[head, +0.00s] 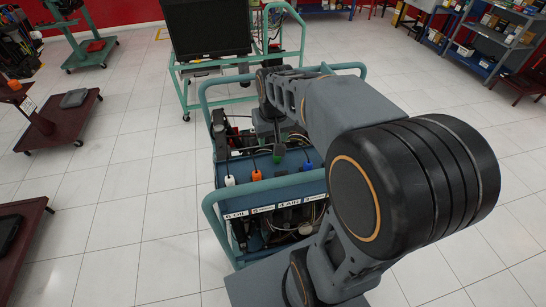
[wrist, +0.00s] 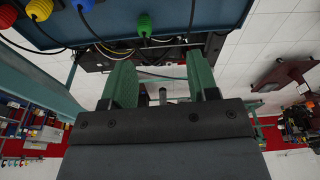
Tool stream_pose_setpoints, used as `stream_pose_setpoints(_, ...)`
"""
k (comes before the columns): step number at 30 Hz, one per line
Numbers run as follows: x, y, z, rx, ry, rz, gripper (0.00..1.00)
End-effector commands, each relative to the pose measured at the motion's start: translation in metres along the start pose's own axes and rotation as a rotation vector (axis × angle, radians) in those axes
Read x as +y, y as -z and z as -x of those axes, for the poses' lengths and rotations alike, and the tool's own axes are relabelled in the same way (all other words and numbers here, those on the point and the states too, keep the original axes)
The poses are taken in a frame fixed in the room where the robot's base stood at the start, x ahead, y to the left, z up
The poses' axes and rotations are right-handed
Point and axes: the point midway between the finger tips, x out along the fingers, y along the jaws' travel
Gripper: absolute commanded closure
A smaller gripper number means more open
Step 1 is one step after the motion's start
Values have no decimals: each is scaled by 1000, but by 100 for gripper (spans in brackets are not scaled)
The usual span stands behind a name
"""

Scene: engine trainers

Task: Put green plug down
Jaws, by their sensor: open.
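The green plug (wrist: 145,25) is at the edge of the blue panel (wrist: 200,14) in the wrist view, with a dark cable running from it. In the head view the green plug (head: 277,159) is on the blue top of the engine trainer (head: 248,196), just below my gripper (head: 277,145). In the wrist view my gripper (wrist: 161,75) has its two green fingers wide apart, with nothing held between them. The plug is beyond the fingertips and apart from them. My arm hides part of the trainer.
A white plug (head: 229,181), an orange plug (head: 256,175) and a blue plug (head: 308,166) are on the same panel. Green tube rails (head: 262,187) surround the trainer. A stand with a dark screen (head: 207,28) is behind it.

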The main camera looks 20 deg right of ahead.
Motion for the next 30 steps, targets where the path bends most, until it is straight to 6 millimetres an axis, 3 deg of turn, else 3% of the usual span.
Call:
stream_pose_setpoints(1,-8,-17,11,40,3,20,46)
stream_pose_setpoints(6,-24,-62,28,142,17,70,46)
stream_pose_setpoints(12,-33,-94,32,215,30,104,46)
stream_pose_setpoints(30,-34,-102,32,234,34,112,46)
